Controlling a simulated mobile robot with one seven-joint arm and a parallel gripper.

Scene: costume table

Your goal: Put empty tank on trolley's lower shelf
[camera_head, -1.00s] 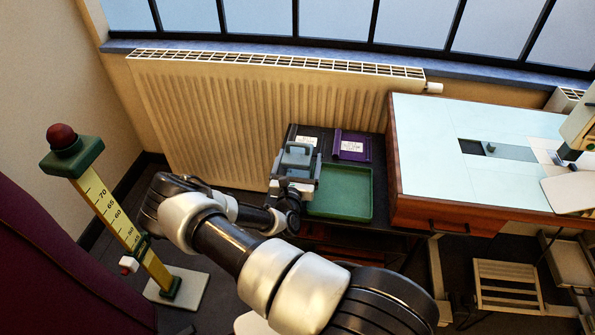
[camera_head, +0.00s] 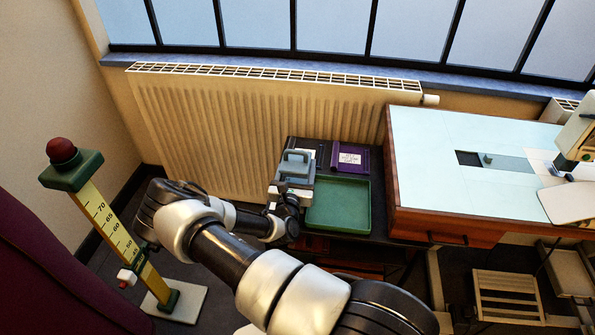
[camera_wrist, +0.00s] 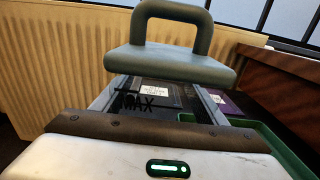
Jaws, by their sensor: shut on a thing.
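The tank (camera_head: 296,181), with a blue-grey handle (camera_head: 296,156), is at the left end of the trolley's top (camera_head: 377,222) in the head view. My gripper (camera_head: 284,203) is shut on its near side. In the wrist view the tank's handle (camera_wrist: 172,62) is upright above a clear-looking body with a black MAX mark (camera_wrist: 140,103). The fingertips and the tank's underside are hidden, so I cannot tell whether it touches the trolley. The trolley's lower level is mostly hidden by my arm; something reddish (camera_head: 345,268) shows below the top.
A green tray (camera_head: 338,205) is right of the tank, with a purple item (camera_head: 350,157) behind it. A radiator (camera_head: 240,125) stands behind the trolley. A light-topped desk (camera_head: 440,165) is close on the right. A yellow measuring post (camera_head: 118,232) stands left of my arm.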

